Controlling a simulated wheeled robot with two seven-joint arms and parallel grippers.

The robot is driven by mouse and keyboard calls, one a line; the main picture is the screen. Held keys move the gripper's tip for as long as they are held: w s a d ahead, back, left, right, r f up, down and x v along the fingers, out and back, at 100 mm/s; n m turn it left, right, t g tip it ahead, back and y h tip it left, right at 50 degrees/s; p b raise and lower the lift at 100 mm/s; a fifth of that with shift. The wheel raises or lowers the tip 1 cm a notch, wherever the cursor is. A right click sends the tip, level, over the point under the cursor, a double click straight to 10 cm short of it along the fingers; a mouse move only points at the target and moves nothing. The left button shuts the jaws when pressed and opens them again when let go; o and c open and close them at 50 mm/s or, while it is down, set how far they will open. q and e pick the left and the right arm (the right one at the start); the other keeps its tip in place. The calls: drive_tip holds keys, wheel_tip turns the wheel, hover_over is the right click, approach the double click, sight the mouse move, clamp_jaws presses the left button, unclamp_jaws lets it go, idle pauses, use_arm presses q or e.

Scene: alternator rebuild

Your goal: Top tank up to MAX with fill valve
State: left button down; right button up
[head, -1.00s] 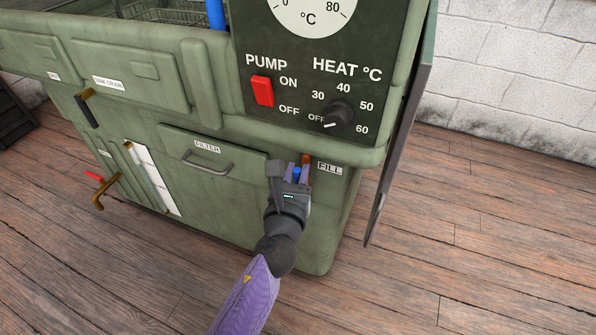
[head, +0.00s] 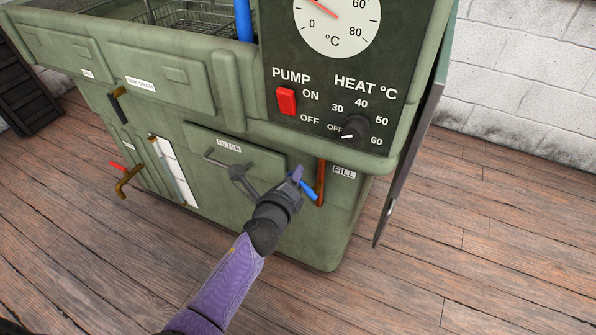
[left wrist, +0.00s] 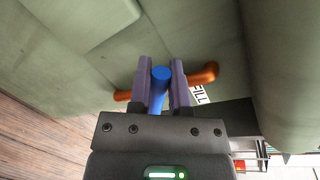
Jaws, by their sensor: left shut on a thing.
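The fill valve has a blue lever (head: 307,188) beside a copper pipe (head: 320,183), left of the FILL label (head: 344,172) on the green tank's front. My left gripper (head: 297,178) is shut on the blue lever, which slants down to the right in the head view. In the left wrist view the blue lever (left wrist: 160,76) stands between my two purple fingers, with the copper pipe (left wrist: 205,74) behind. A white sight gauge (head: 173,172) with a thin tube is on the tank's front at the left; its level and any MAX mark are too small to read. My right gripper is not in view.
A red PUMP switch (head: 286,101) and a HEAT knob (head: 355,127) are on the dark panel above. A brown drain pipe with a red lever (head: 117,166) juts out at far left. The wooden floor (head: 450,240) in front is clear.

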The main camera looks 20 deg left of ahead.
use_arm(q)
drive_tip(key=f+n, duration=0.1)
drive_tip(key=n, duration=0.1)
drive_tip(key=a+f+n+h, duration=0.1)
drive_tip(key=n, duration=0.1)
drive_tip(key=f+n+h, duration=0.1)
drive_tip(key=n, duration=0.1)
drive_tip(key=shift+a+f, duration=0.2)
drive_tip(key=shift+f, duration=0.2)
drive_tip(key=shift+n, duration=0.3)
drive_tip(key=c, duration=0.6)
unclamp_jaws()
